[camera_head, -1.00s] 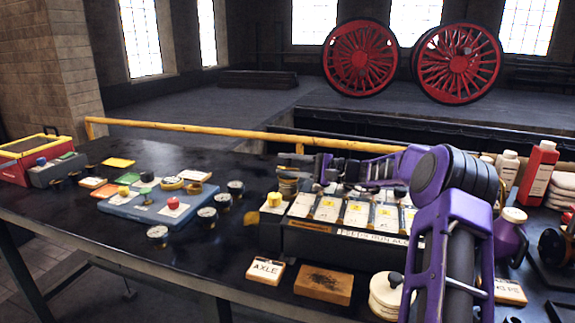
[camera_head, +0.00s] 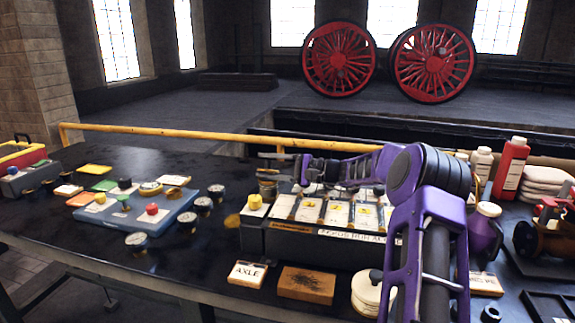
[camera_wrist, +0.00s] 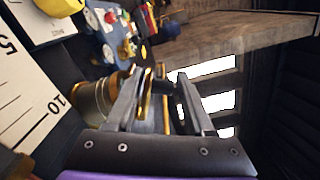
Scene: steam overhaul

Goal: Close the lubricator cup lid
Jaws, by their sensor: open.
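The brass lubricator cup (camera_wrist: 95,98) stands at the left of my fingers in the wrist view. It also shows in the head view (camera_head: 267,188), small and partly covered by my gripper. What looks like its lid (camera_wrist: 146,95) is a thin brass disc seen edge-on, standing up beside the cup's mouth. My gripper (camera_wrist: 160,85) is open, with the disc between its fingers, close to the left finger. I cannot tell whether they touch. In the head view my gripper (camera_head: 272,161) is just above the cup.
A black block with white cards (camera_head: 320,240) stands beside the cup under my arm. A yellow knob (camera_head: 255,202) is close by. A blue tray (camera_head: 165,222) lies left, with small tins (camera_head: 187,222) around it. Bottles (camera_head: 510,168) stand right. Dark bench top is clear at front left.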

